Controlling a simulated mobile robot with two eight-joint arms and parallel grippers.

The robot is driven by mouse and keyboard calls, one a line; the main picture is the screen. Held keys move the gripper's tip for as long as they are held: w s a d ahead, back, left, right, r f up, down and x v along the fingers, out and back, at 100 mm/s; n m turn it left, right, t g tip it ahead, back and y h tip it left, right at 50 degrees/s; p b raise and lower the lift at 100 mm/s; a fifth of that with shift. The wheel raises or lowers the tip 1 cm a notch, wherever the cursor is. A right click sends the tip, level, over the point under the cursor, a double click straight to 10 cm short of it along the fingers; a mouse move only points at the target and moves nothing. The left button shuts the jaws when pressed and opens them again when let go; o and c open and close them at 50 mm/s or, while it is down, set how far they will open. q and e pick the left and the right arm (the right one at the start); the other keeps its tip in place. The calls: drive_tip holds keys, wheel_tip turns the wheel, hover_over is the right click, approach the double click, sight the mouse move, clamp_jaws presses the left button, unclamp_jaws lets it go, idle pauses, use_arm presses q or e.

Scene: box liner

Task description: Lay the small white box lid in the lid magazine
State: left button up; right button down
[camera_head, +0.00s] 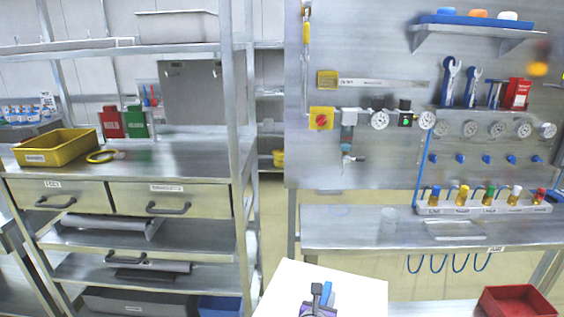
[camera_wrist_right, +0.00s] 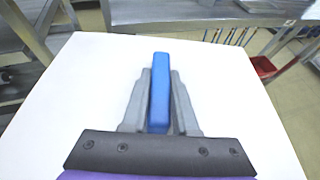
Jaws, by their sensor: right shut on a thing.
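The white box lid (camera_head: 282,285) is at the bottom centre of the head view, a flat white panel cut off by the lower edge. It fills much of the right wrist view (camera_wrist_right: 232,95). My right gripper (camera_head: 321,296) is in front of the lid. In the right wrist view its two grey fingers (camera_wrist_right: 160,100) are shut on either side of an upright blue grip (camera_wrist_right: 160,70), which appears to be part of the lid. My left gripper is not in view. I cannot pick out the lid magazine in either view.
A steel bench (camera_head: 350,225) with a tool panel (camera_head: 380,60) stands behind the lid to the right. A red bin (camera_head: 517,300) is at lower right. A shelving unit with drawers (camera_head: 120,198) and a yellow tray (camera_head: 57,147) stands left. A floor gap (camera_head: 270,210) separates them.

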sight(349, 301)
drive_tip(key=shift+n+t, duration=0.3)
drive_tip(key=d, duration=0.2)
drive_tip(key=d+p, duration=0.1)
drive_tip(key=d, duration=0.3)
drive_tip(key=shift+w+d+r, duration=0.15)
drive_tip(key=shift+d+r, duration=0.05)
drive_tip(key=shift+r, duration=0.05)
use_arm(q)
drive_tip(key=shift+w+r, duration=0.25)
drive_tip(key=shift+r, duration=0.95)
